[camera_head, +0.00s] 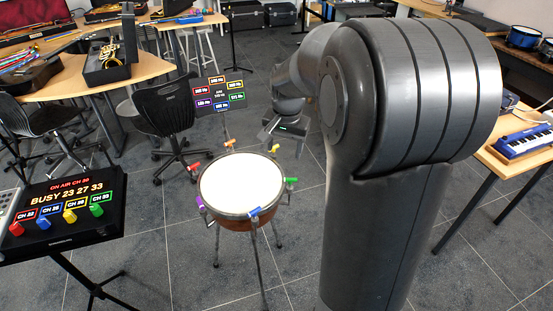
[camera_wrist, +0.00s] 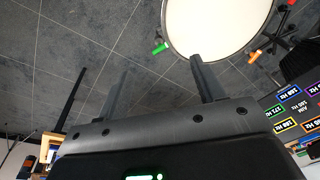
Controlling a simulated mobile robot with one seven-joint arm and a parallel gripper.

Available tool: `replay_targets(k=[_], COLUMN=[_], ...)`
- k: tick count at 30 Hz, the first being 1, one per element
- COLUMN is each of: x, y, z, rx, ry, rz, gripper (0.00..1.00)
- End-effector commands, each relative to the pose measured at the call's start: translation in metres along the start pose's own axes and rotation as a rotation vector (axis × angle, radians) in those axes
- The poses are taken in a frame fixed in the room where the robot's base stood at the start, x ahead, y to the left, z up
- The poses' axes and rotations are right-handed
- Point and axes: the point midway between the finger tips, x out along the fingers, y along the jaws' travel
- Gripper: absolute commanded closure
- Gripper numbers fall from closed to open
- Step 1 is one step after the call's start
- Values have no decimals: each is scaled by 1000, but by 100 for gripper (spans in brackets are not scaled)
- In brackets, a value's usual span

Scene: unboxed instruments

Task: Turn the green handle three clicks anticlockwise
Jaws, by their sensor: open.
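The green handle (camera_head: 291,180) sticks out from the right side of a round drum (camera_head: 226,215) with a white head. It also shows in the wrist view (camera_wrist: 159,48), beside the drum's rim. My gripper (camera_head: 284,132) is behind and above the drum in the head view, apart from the handle. In the wrist view my gripper (camera_wrist: 139,64) has its two fingers spread wide, with nothing between them. The green handle appears beyond the fingertips, nearer the right finger. A sign with coloured Hz labels (camera_head: 219,95) stands behind the drum.
Other handles ring the drum: orange (camera_head: 230,143), yellow (camera_head: 274,148), red (camera_head: 195,166), blue (camera_head: 255,211) and purple (camera_head: 200,203). A black console (camera_head: 62,235) with coloured knobs, one green, stands at left.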

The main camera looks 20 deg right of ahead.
Motion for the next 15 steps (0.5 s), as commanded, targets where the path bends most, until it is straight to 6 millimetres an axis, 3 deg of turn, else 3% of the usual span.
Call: replay_targets(k=[3,9,15], x=[36,90,117], y=[0,3,6], z=[-27,-59,-73], rx=[85,208,269], ry=[-41,-90,-112], rz=[29,69,89], gripper=[37,37,37])
